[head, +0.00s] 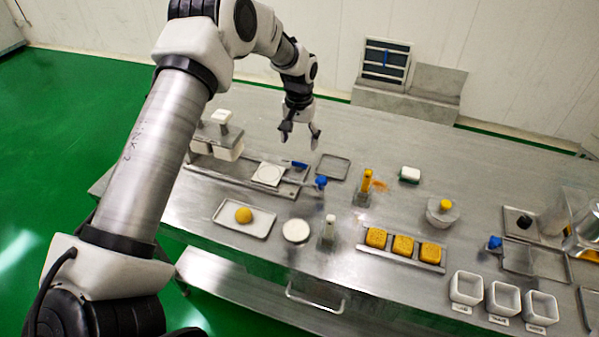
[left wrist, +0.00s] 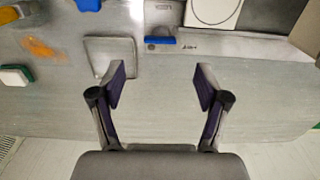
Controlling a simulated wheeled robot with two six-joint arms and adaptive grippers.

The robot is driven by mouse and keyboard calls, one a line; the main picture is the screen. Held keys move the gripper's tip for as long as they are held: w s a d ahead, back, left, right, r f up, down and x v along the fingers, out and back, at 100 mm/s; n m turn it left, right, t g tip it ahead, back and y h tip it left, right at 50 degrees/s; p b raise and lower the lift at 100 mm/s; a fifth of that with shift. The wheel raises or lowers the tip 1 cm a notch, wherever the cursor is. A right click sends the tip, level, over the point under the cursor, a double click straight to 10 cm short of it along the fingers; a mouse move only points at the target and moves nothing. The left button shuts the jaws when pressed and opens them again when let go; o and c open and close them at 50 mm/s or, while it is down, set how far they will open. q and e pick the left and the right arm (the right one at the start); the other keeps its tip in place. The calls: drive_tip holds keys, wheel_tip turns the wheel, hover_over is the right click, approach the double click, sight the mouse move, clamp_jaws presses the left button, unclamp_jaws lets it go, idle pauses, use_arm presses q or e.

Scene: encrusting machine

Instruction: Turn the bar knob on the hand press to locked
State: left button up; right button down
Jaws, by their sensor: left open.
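The hand press (head: 258,187) is a metal base with a white round-marked plate and a white block, on the left part of the steel table. Its blue bar knob (head: 299,164) lies at the base's back right corner. In the left wrist view the bar knob (left wrist: 160,40) lies crosswise, with small dark markings beside it that I cannot read surely. My left gripper (head: 300,138) is open and empty above the table, behind the knob. In the left wrist view the open fingers (left wrist: 160,85) are apart from the knob, which shows beyond and between them.
An empty grey tray (head: 333,167) lies beside the knob. The table behind the press is clear.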

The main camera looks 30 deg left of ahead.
sight(299, 166)
use_arm(q)
drive_tip(key=shift+w+f, duration=0.2)
drive_tip(key=shift+f, duration=0.65)
wheel_tip(299, 166, down, 7)
drive_tip(key=shift+s+r+p, duration=0.1)
drive_tip(key=shift+p, duration=0.95)
drive_tip(key=shift+s, duration=0.15)
use_arm(e)
drive_tip(key=shift+r, duration=0.55)
use_arm(q)
drive_tip(key=c, duration=1.2)
